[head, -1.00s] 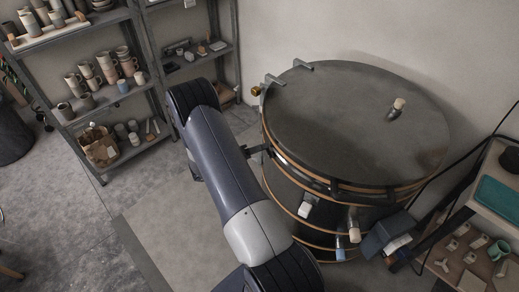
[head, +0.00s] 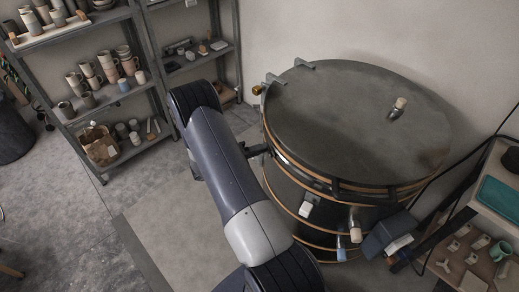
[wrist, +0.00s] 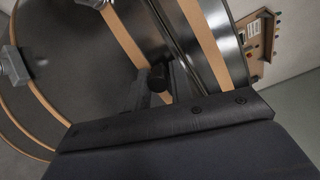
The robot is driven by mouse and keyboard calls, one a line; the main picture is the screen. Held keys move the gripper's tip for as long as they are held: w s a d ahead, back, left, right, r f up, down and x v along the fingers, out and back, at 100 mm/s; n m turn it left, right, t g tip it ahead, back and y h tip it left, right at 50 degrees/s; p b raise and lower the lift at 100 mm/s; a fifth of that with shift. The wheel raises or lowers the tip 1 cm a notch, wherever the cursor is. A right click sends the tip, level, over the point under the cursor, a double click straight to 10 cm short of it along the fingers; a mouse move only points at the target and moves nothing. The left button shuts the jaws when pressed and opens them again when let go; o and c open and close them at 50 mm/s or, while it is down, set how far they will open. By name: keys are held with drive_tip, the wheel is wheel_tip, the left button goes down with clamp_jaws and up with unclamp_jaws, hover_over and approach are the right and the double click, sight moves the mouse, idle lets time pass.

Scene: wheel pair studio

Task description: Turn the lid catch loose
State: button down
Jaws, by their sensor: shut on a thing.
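The large round kiln (head: 290,178) has a dark lid (head: 340,110) lying closed on it, with a pale-tipped plug (head: 397,108) on top. My gripper (head: 258,150) reaches the kiln's left side just below the lid rim; my arm hides part of it. In the wrist view, my gripper (wrist: 162,88) is shut on the lid catch (wrist: 158,77), a small dark round piece between the fingertips. Most of the catch is hidden by the fingers, so its turn angle cannot be told.
White-ended plugs (head: 306,208) stick out of the kiln's front. A dark control box (head: 385,238) stands at its right. Shelves with pottery (head: 110,70) are at the left, and a bench with a teal tray (head: 498,198) at the right. Floor at the left is free.

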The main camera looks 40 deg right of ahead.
drive_tip(key=shift+s+f, duration=0.1)
drive_tip(key=shift+f, duration=0.15)
drive_tip(key=c, duration=1.3)
unclamp_jaws()
drive_tip(key=shift+c, duration=0.2)
drive_tip(key=shift+r, duration=0.1)
drive_tip(key=b+v, duration=0.2)
drive_tip(key=v, duration=0.9)
